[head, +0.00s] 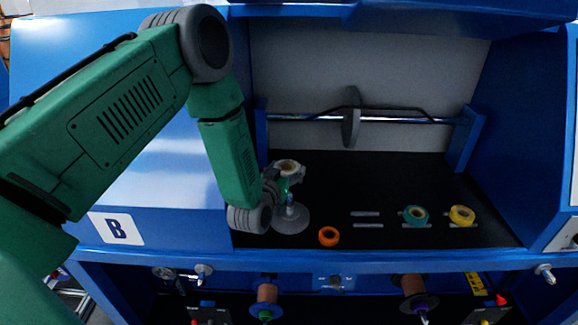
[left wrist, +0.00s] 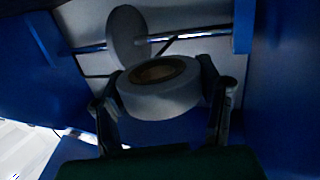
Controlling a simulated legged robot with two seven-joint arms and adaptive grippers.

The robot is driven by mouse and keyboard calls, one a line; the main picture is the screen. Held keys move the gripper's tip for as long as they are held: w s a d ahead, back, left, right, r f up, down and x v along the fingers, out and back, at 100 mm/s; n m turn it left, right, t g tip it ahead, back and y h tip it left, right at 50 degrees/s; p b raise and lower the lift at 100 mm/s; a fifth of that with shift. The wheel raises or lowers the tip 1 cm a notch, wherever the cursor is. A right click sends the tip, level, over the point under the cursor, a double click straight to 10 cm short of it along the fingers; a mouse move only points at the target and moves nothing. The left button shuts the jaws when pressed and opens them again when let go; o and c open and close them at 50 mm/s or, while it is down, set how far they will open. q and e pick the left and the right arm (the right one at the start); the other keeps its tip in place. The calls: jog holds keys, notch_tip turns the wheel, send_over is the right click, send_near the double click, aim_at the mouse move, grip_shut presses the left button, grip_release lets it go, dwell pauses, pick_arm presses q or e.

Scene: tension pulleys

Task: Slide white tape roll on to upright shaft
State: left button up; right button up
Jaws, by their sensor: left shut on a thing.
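The white tape roll (head: 289,167) is held in my left gripper (head: 288,180), just above the upright shaft (head: 290,199). The shaft stands on a round grey base (head: 291,219) at the left of the black shelf. In the left wrist view the white tape roll (left wrist: 158,87) sits between the two fingers of my left gripper (left wrist: 160,95), its brown core facing up. The shaft is hidden there. I cannot tell whether the roll's hole is exactly over the shaft tip. My right gripper is not in view.
An orange roll (head: 329,236) lies right of the base. A teal roll (head: 415,216) and a yellow roll (head: 462,215) stand at the shelf's right. A horizontal bar (head: 400,119) with a grey disc (head: 351,117) spans the back. Blue walls (head: 520,130) enclose the bay.

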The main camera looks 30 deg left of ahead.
aim_at(291, 194)
pick_arm(q)
jog(key=shift+d+f, duration=0.1)
jog(key=shift+f, duration=0.5)
jog(key=shift+w+d+f+b, duration=0.15)
jog(key=shift+d+f+b, duration=0.2)
jog(key=shift+f+b, duration=0.5)
jog(key=shift+d+f+b, duration=0.25)
jog(key=shift+f+b, duration=0.6)
jog(key=shift+f, duration=0.15)
jog(key=shift+a+f, duration=0.15)
jog(key=shift+f, duration=0.25)
jog(key=shift+a+f, duration=0.1)
jog(key=shift+a, duration=0.25)
jog(key=shift+d, duration=0.15)
jog(key=shift+d+b, duration=0.35)
jog(key=shift+d, duration=0.05)
jog(key=shift+a+f, duration=0.1)
jog(key=shift+a, duration=0.3)
